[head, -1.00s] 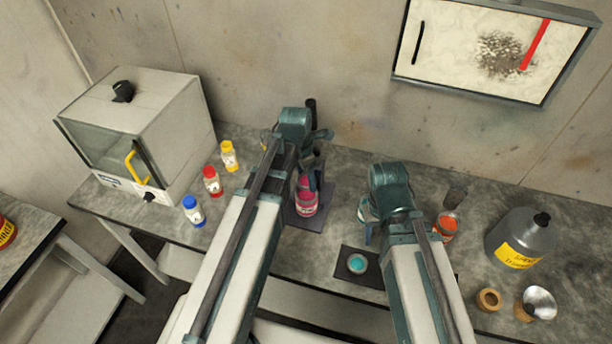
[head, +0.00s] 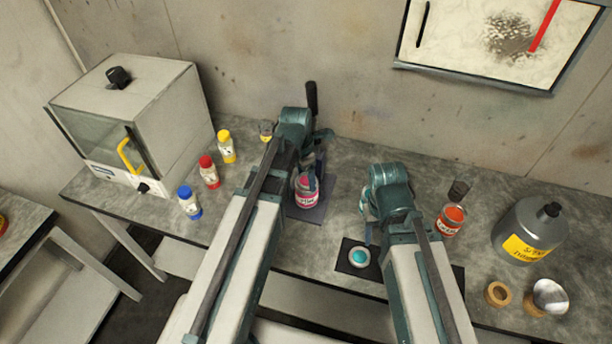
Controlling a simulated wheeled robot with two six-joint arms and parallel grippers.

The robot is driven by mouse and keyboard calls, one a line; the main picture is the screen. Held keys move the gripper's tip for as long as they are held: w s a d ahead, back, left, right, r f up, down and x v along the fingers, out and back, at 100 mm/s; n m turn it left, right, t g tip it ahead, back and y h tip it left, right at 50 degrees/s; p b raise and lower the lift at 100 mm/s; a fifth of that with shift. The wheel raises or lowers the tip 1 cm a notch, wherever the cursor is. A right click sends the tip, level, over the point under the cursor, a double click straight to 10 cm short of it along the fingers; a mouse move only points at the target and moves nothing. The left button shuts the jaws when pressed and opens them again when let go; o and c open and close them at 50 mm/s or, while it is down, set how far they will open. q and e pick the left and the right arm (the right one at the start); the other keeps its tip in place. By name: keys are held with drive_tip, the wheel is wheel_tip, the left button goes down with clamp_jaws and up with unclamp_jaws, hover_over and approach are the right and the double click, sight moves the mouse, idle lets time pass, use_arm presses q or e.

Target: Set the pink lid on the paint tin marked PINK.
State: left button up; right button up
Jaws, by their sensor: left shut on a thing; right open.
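The paint tin marked PINK (head: 306,202) stands upright on a dark mat, with pink showing at its top. My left gripper (head: 311,182) is directly over this tin, shut. It appears to hold the pink lid, but its fingers and wrist hide most of what is between them. I cannot tell whether the lid touches the rim. My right gripper (head: 366,217) is open and empty, above and behind a teal round piece (head: 359,257) on a second dark mat.
Several capped bottles, including a red one (head: 209,172), stand by the white cabinet (head: 135,120) at left. A black upright handle (head: 311,97) rises behind my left gripper.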

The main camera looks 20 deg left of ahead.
use_arm(q)
drive_tip(key=shift+s+f, duration=0.1)
drive_tip(key=shift+s, duration=0.1)
idle(0.5)
drive_tip(key=o, duration=1.2)
drive_tip(key=shift+o, duration=0.2)
drive_tip(key=shift+w+r+p, duration=0.1)
drive_tip(key=shift+r+p, duration=0.5)
wheel_tip(320, 180, up, 13)
drive_tip(key=s+a+p, duration=0.1)
drive_tip(key=p, duration=1.1)
drive_tip(key=shift+f+p, duration=0.15)
drive_tip(key=shift+p, duration=0.15)
drive_tip(key=s+d+f+m+y+b, duration=0.1)
drive_tip(key=s+d+f+m+b, duration=0.4)
drive_tip(key=m, duration=1)
drive_tip(key=s+d+f+m+g+y+b, duration=0.1)
drive_tip(key=s+d+f+m+b, duration=0.5)
drive_tip(key=m, duration=0.9)
wheel_tip(320, 180, down, 4)
drive_tip(key=s+b, duration=0.2)
drive_tip(key=b, duration=0.2)
drive_tip(key=shift+d+m, duration=0.25)
drive_tip(key=shift+m, duration=0.05)
